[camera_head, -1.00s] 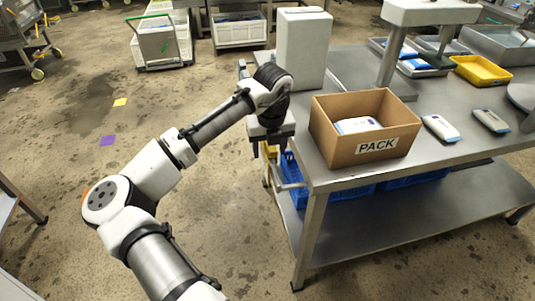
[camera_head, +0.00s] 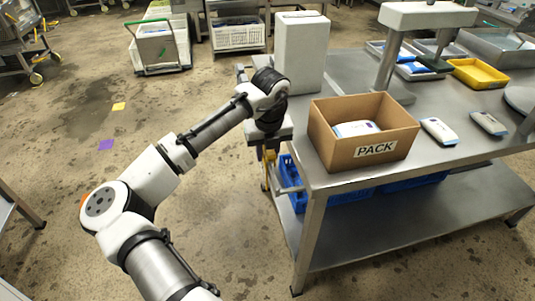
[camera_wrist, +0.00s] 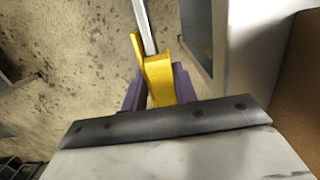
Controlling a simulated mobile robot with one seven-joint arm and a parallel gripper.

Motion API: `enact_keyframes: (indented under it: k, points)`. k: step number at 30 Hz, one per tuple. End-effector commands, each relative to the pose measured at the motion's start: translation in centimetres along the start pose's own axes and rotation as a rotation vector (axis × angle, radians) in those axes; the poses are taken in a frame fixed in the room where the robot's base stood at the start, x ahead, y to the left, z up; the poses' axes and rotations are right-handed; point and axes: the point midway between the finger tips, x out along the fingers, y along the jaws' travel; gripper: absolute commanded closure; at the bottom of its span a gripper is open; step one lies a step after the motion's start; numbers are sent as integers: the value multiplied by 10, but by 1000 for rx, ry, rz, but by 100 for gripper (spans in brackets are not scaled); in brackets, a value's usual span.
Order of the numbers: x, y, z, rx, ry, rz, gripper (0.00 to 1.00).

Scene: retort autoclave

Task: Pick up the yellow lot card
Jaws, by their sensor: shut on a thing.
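A small flat yellow square (camera_head: 118,106), which looks like the yellow lot card, lies on the floor at the left, well away from my gripper. My gripper (camera_head: 264,154) is beside the left end of the steel table, pointing down. In the wrist view its purple fingers (camera_wrist: 158,88) are shut on a yellow piece (camera_wrist: 158,74), also partly seen in the head view (camera_head: 269,168). A pale metal bar (camera_wrist: 143,22) meets this piece in the wrist view; I cannot tell whether they are joined. The piece's lower part is hidden.
A purple square (camera_head: 107,144) lies on the floor near the yellow one. The steel table (camera_head: 440,165) carries a PACK box (camera_head: 375,150), a white block (camera_head: 300,52) and a yellow tray (camera_head: 480,73). Blue crates (camera_head: 298,198) sit beneath. Floor at the left is mostly clear.

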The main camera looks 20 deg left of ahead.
Motion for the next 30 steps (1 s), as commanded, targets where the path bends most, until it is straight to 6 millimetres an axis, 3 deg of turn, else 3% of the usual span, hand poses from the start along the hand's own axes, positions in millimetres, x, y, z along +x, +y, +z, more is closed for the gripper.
enact_keyframes:
  k: [3, 15, 20, 30]
  points:
    - [-5, 3, 1, -1, -1, -3, 93]
    - [-69, 2, 9, 1, -2, -3, 94]
    - [-64, 39, 8, -6, 0, -3, 94]
    - [-65, 139, 8, -7, -1, 0, 94]
